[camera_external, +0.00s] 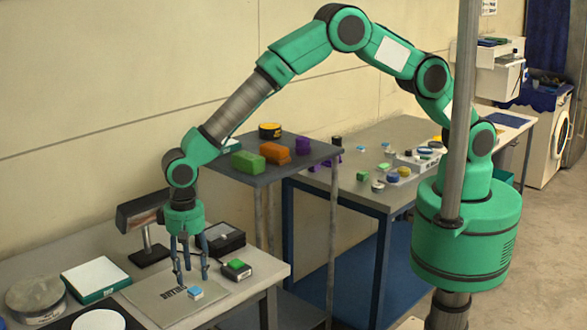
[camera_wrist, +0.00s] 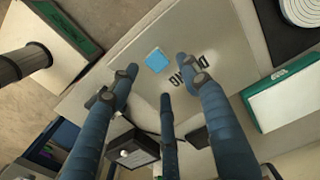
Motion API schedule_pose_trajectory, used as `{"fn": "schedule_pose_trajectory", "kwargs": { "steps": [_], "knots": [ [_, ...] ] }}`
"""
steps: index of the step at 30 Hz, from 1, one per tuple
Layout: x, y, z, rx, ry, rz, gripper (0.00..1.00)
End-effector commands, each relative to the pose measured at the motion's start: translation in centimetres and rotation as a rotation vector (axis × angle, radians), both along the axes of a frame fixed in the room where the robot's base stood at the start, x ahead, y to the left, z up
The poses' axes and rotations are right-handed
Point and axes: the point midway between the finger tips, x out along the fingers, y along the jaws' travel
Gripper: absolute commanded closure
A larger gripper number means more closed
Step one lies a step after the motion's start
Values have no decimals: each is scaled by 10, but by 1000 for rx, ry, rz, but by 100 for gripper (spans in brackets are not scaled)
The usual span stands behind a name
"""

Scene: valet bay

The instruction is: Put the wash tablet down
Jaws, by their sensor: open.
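The wash tablet (camera_external: 195,293), a small block with a light blue top, rests on a grey mat (camera_external: 158,297) with dark lettering, partly hidden by my fingers. The tablet also shows in the wrist view (camera_wrist: 156,60), flat on the mat just past my fingertips. My gripper (camera_external: 191,278) points down over the mat, its fingers spread and empty. In the wrist view my gripper (camera_wrist: 157,78) has a finger on either side of the tablet, with a visible gap to each. Nothing is held.
A green-and-white box (camera_external: 96,278) and a round tin (camera_external: 36,296) stand left of the mat. A dark screen on a stand (camera_external: 143,215) is behind. A raised shelf (camera_external: 285,163) stands beyond.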

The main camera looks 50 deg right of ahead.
Motion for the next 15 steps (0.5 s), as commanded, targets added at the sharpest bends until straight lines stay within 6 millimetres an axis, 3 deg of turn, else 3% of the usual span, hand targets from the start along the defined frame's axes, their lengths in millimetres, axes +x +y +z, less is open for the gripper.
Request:
{"fn": "schedule_pose_trajectory", "kwargs": {
  "steps": [10,15],
  "knots": [
    [0,0,-2,-1,0,0,53],
    [-1,-1,-14,-2,1,0,53]
  ]
}}
